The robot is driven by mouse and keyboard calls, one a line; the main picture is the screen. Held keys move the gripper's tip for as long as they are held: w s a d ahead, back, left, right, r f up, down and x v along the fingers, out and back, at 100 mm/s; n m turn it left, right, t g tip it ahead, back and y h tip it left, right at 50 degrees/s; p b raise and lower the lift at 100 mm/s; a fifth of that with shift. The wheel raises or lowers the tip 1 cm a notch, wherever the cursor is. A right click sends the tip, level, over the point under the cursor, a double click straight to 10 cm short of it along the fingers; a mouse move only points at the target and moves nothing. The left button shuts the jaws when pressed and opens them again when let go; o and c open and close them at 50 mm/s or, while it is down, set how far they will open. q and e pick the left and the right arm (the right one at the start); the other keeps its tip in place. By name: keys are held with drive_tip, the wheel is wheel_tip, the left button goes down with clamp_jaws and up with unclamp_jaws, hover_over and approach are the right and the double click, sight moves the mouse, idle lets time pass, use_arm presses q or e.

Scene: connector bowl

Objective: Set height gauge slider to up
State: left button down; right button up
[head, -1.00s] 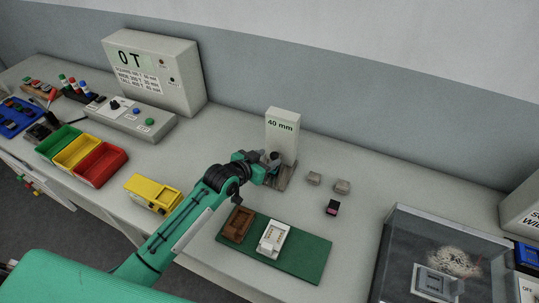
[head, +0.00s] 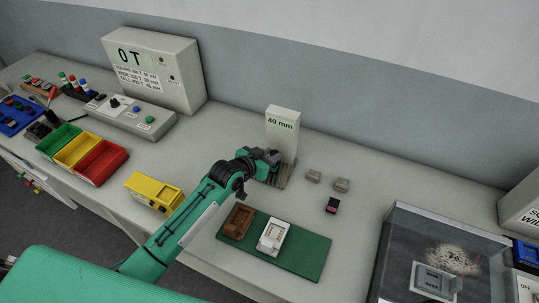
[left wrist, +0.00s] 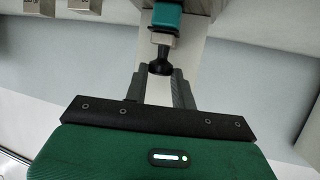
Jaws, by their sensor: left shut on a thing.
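The height gauge (head: 283,128) is a pale upright column marked "40 mm", standing on a small grey-brown base (head: 286,174) near the wall. In the left wrist view its teal slider (left wrist: 168,17) shows at the top, with a black knob (left wrist: 159,62) pointing toward my gripper. My left gripper (head: 270,156) is at the front of the column, above the base. In the head view the gripper hides the slider. My right gripper is not in view.
A green mat (head: 305,255) with a brown and a white holder lies in front. Small grey blocks (head: 314,176) and a black-pink block (head: 332,205) sit to the right. A yellow box (head: 152,192) is left of my arm, and a clear-walled case (head: 396,250) stands at right.

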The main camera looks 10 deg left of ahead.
use_arm(q)
wheel_tip(320, 180, up, 4)
drive_tip(key=p, duration=0.2)
drive_tip(key=shift+f+p, duration=0.25)
drive_tip(key=shift+p, duration=0.05)
drive_tip(key=shift+w, duration=0.1)
drive_tip(key=c, duration=1.1)
unclamp_jaws()
drive_tip(key=shift+c, duration=0.2)
drive_tip(key=b+v, duration=0.3)
drive_tip(key=v, duration=1.1)
